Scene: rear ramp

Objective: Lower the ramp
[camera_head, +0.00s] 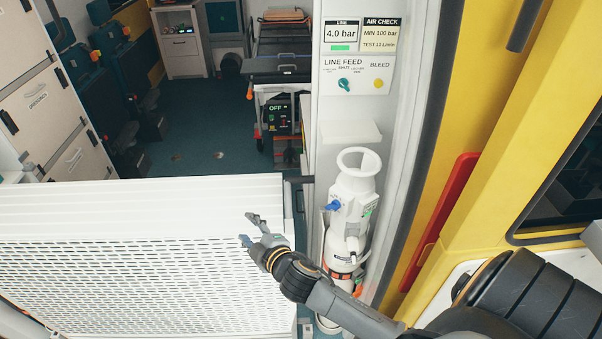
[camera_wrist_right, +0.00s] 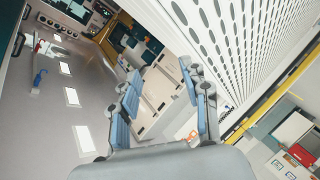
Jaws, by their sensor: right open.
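The ramp (camera_head: 140,208) is a wide white panel with a plain upper band and rows of slots below. It appears raised across the rear doorway in the head view; its exact tilt is hard to tell. Its slotted face also shows at the upper right of the right wrist view (camera_wrist_right: 240,45). A dark bar (camera_head: 298,180) sits between its upper right corner and the door pillar. My right gripper (camera_head: 247,228) is open and empty, in front of the ramp's right part. Its two blue-padded fingers stand apart in the wrist view (camera_wrist_right: 160,80). Contact with the ramp cannot be told.
A white oxygen cylinder (camera_head: 346,215) stands right of the ramp, close to my right forearm. Above it is a panel (camera_head: 357,75) with a teal knob and a yellow button. A red bar (camera_head: 440,220) runs along the yellow door. Drawers (camera_head: 55,110) and a stretcher area lie inside.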

